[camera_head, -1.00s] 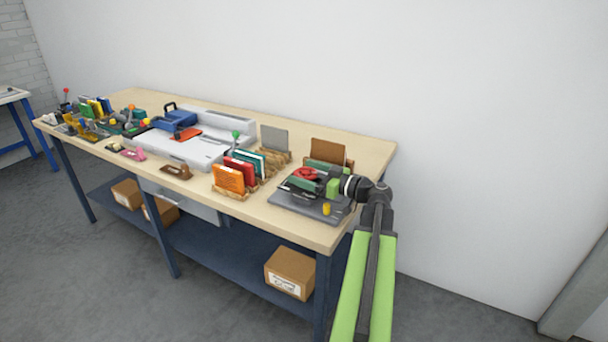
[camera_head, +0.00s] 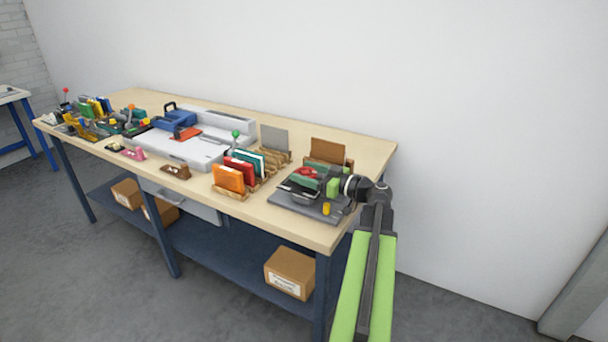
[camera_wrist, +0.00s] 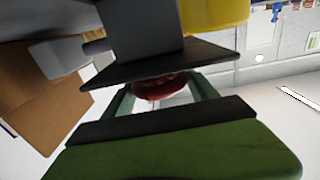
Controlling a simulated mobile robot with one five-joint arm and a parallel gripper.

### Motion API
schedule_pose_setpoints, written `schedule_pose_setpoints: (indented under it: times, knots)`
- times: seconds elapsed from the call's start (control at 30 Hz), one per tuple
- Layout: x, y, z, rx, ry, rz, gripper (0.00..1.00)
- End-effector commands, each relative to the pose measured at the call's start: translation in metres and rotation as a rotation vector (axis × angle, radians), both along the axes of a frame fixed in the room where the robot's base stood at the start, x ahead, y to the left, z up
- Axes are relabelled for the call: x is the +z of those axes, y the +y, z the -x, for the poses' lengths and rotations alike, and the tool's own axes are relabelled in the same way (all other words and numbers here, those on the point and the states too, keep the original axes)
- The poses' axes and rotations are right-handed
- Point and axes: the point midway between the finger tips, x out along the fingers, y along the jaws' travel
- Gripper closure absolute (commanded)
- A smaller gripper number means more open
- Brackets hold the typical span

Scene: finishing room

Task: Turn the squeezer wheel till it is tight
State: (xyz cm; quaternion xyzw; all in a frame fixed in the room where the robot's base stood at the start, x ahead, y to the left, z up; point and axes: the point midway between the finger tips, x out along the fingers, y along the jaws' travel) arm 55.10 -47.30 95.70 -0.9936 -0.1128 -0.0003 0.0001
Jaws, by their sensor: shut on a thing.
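The squeezer is a dark device with a grey base plate (camera_head: 292,204) on the right end of the workbench. Its red wheel (camera_head: 307,171) shows in the head view, partly covered by my gripper (camera_head: 318,179). My gripper reaches in from the right and is shut on the wheel. In the wrist view, a piece of the red wheel (camera_wrist: 160,87) shows between the dark jaw pads. Most of the wheel is hidden there, and I cannot tell how tight it is.
A yellow piece (camera_head: 327,209) stands on the base plate's front right. A brown panel (camera_head: 327,150) stands behind the squeezer. Racks with orange (camera_head: 228,178), red and teal books are to its left. The wall rises behind the bench (camera_head: 375,150).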

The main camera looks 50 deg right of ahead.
Motion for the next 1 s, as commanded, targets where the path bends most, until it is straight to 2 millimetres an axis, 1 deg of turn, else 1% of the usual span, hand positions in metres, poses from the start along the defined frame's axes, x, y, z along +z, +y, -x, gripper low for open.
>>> schedule_pose_setpoints:
  times: [0.73,0.77,0.9,1.0]
  knots:
    - [-0.0009,0.0008,0.0009,0.003,0.003,0.000,0.73]
    - [-0.0009,0.0008,0.0009,0.003,0.003,0.000,0.29]
    - [-0.0007,0.0004,0.0008,0.002,0.002,0.000,0.12]
    - [-0.0005,0.0001,0.0008,0.001,0.001,0.000,0.12]
